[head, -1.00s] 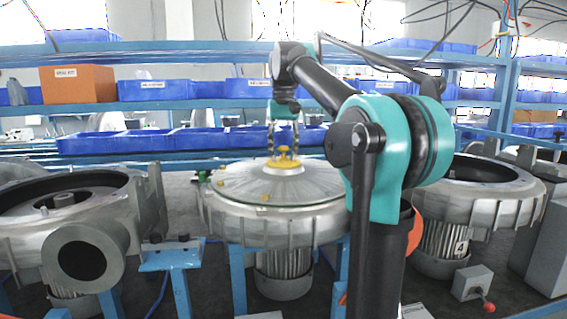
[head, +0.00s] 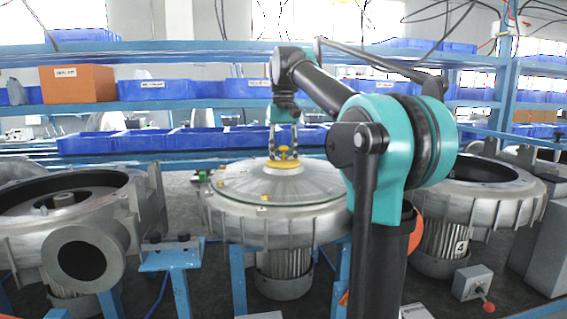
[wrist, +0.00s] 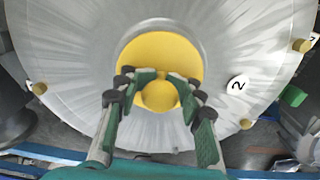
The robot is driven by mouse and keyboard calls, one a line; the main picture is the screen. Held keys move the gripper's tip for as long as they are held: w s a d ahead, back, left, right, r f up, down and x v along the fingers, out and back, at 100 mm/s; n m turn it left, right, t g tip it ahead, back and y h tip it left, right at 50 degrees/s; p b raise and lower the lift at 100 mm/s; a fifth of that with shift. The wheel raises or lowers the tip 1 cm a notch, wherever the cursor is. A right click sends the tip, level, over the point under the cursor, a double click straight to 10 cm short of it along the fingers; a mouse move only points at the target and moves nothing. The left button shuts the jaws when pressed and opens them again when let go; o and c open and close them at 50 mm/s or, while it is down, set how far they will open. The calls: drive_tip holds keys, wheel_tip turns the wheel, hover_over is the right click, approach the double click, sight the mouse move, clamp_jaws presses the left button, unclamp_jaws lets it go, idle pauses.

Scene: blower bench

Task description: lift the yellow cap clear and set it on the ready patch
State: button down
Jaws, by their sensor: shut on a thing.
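The yellow cap (head: 284,166) is a round disc with a knob at the middle of the grey lid of the centre blower. My gripper (head: 283,149) is above it with its fingers down around the knob. In the wrist view the gripper (wrist: 155,92) has its pads on both sides of the knob, and the cap's disc (wrist: 160,52) shows beyond. A pale ring shows just under the cap in the head view. I cannot tell whether there is a gap under the cap. I cannot make out a ready patch.
An open blower housing (head: 80,205) stands at left and another (head: 480,185) at right. The centre lid (head: 235,185) has small yellow knobs near its rim and a white "2" tag (wrist: 238,86). Shelves with blue bins (head: 190,141) stand behind.

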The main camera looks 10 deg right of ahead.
sight(284, 146)
drive_tip(key=shift+r, duration=0.6)
idle(0.6)
drive_tip(key=shift+r, duration=1.55)
drive_tip(key=shift+s, duration=0.1)
